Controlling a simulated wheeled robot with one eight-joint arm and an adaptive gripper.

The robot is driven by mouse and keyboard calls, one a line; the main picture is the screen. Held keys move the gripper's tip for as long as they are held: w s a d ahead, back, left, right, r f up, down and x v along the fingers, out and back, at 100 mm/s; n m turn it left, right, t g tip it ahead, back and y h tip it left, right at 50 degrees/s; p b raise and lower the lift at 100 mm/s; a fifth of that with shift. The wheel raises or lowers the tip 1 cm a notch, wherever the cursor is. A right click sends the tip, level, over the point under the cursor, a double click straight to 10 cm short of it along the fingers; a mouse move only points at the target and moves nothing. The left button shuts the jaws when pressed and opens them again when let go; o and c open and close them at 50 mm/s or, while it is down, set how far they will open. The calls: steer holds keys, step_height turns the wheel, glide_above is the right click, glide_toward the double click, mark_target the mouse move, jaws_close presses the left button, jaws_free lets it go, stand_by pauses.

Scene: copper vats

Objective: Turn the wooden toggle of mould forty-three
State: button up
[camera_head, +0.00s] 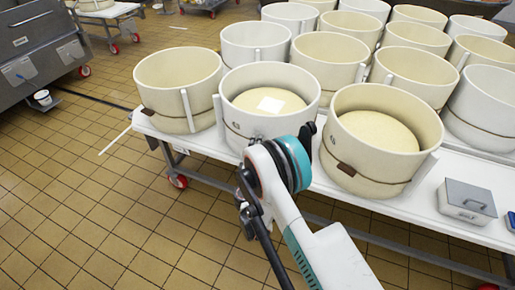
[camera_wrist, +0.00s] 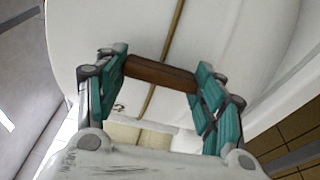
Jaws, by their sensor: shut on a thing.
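In the wrist view a brown wooden toggle (camera_wrist: 160,73) lies crosswise on a thin cord that runs around a white mould (camera_wrist: 100,25). My gripper (camera_wrist: 161,76) has its teal fingers at the two ends of the toggle and is shut on it. In the head view my arm reaches to the front of the middle front mould (camera_head: 235,122), which holds a pale round cheese with a white square on it. The arm hides the toggle and my fingertips there. I cannot read a number on this mould.
A mould (camera_head: 380,178) with a cheese and its own toggle (camera_head: 345,169) stands close right. An empty mould (camera_head: 165,115) stands left. More moulds crowd behind on the white table (camera_head: 475,170). A grey metal box (camera_head: 466,201) sits at right. The tiled floor in front is open.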

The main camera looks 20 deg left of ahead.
mark_target(259, 132)
steer(key=shift+m, duration=0.6)
steer(key=o, duration=1.1)
steer(key=shift+c, duration=0.2)
steer(key=shift+r, duration=0.1)
steer(key=r, duration=0.3)
steer(key=w+r, duration=0.1)
steer(key=r, duration=0.1)
steer(key=shift+a, duration=0.15)
steer(key=r, duration=0.1)
steer(key=s+r, duration=0.1)
steer(key=r, duration=0.3)
steer(key=shift+s, duration=0.25)
steer(key=shift+w, duration=0.2)
steer(key=shift+s+f, duration=0.1)
